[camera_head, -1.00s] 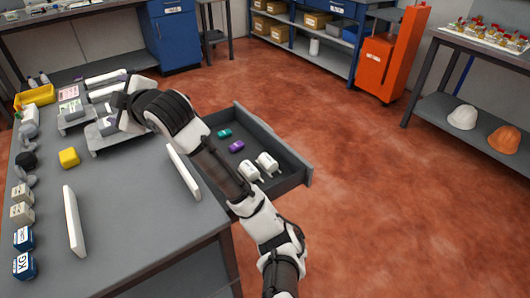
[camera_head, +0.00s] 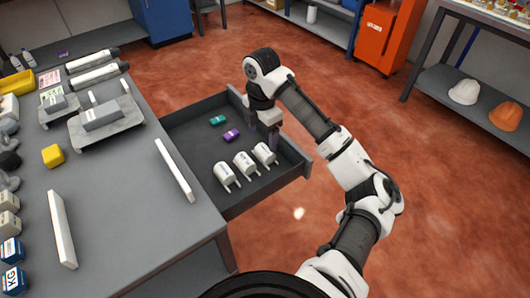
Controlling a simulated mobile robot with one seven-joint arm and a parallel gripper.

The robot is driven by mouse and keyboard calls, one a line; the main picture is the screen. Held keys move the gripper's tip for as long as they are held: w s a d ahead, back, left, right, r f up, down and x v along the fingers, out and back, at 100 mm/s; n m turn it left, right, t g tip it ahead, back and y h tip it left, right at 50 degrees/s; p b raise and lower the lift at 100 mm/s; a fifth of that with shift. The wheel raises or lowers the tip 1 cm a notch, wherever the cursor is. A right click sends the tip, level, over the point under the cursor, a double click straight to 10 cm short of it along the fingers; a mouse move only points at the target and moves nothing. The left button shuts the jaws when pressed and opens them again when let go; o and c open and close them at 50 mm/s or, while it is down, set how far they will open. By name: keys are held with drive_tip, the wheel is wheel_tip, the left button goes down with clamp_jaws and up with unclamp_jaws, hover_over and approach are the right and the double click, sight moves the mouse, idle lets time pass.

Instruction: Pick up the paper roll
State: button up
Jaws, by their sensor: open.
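Three white roll-like pieces, each with two small prongs, lie in a row in the open drawer: a left one (camera_head: 227,177), a middle one (camera_head: 246,164) and a right one (camera_head: 265,154). I cannot tell for sure which thing is the paper roll. Two long white rolls with dark ends, a far one (camera_head: 91,60) and a near one (camera_head: 96,75), lie at the back of the table. My gripper (camera_head: 267,145) points down over the drawer, just behind the right white piece. It is open, and its fingertips are small and partly hard to make out.
The grey drawer (camera_head: 293,168) also holds a teal piece (camera_head: 218,120) and a purple piece (camera_head: 232,134). On the table (camera_head: 120,205) stand two white panels (camera_head: 174,170), a yellow block (camera_head: 53,156) and a grey device (camera_head: 105,122).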

sight(265, 149)
drive_tip(key=shift+f, duration=0.85)
drive_tip(key=f, duration=0.1)
drive_tip(key=f+p, duration=0.1)
drive_tip(key=f, duration=0.2)
drive_tip(key=shift+s+d+f+p, duration=0.2)
drive_tip(key=shift+d+f+p, duration=0.1)
drive_tip(key=shift+d, duration=0.05)
drive_tip(key=shift+f, duration=0.35)
drive_tip(key=shift+c, duration=0.3)
drive_tip(key=c, duration=1.1)
drive_tip(key=shift+r, duration=0.1)
